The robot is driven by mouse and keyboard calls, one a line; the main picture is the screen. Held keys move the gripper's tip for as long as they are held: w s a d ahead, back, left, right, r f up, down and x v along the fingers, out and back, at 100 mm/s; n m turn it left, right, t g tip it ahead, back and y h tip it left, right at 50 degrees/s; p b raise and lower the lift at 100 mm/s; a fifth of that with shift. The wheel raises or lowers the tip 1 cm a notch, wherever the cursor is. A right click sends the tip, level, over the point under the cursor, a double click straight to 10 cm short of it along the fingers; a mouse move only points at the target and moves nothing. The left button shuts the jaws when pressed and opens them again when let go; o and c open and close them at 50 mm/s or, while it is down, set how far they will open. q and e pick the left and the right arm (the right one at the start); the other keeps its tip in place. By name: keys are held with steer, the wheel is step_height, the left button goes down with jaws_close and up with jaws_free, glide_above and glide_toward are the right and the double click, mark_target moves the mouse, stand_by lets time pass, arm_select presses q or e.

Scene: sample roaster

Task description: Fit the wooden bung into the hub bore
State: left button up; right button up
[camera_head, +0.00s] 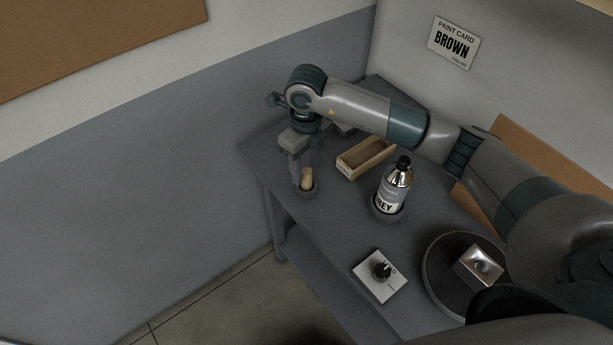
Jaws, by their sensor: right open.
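The wooden bung (307,181) is a small, light tan piece standing in a dark round holder (308,192) near the table's far left edge. My right gripper (304,166) points down over it, with its fingers open. The fingers reach down close to the bung's top; I cannot tell whether they touch it. My left gripper is not in view.
A silver bottle (393,190) with a black cap stands in a round holder mid-table. A shallow wooden box (364,160) lies behind it. A white card with a black knob (381,270) is at the front. The grey table (340,222) is bare between them; walls stand behind.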

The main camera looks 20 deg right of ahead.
mark_target(307, 180)
steer(key=shift+f+p, duration=0.55)
steer(key=shift+f, duration=1)
steer(key=c, duration=1.1)
